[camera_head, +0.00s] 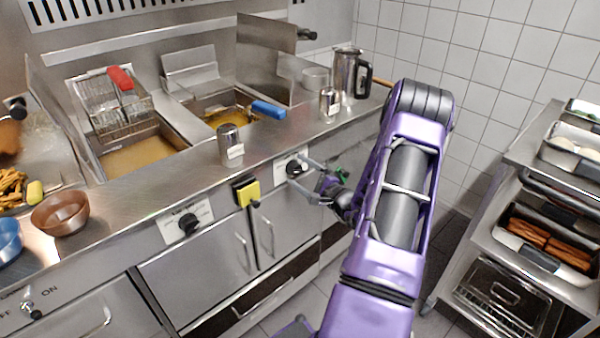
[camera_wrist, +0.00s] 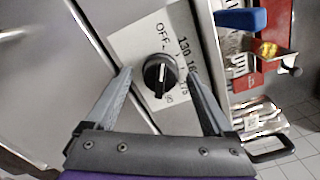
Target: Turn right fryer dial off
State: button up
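The right fryer dial (camera_head: 293,169) is a round black knob on a white label plate on the fryer front. In the wrist view the dial (camera_wrist: 160,75) is near the middle, with "OFF" printed at its upper left and temperature numbers around its right side. A pale pointer line shows on the knob; which mark it points to is hard to tell. My gripper (camera_head: 305,173) is in front of this dial. In the wrist view my gripper (camera_wrist: 160,82) is open, with one finger on each side of the knob; contact is not visible.
The left fryer dial (camera_head: 189,224) and a yellow-faced box (camera_head: 246,191) are on the same front. Above are a red-handled basket (camera_head: 112,105), a blue handle (camera_head: 267,109) and metal shakers (camera_head: 230,142). A rack with trays (camera_head: 545,245) stands at right.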

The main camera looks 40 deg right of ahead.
jog(key=s+d, duration=0.1)
jog(key=s, duration=1.6)
jog(key=shift+s+d+p, duration=0.15)
jog(key=shift+s+p, duration=0.05)
jog(key=shift+p, duration=0.15)
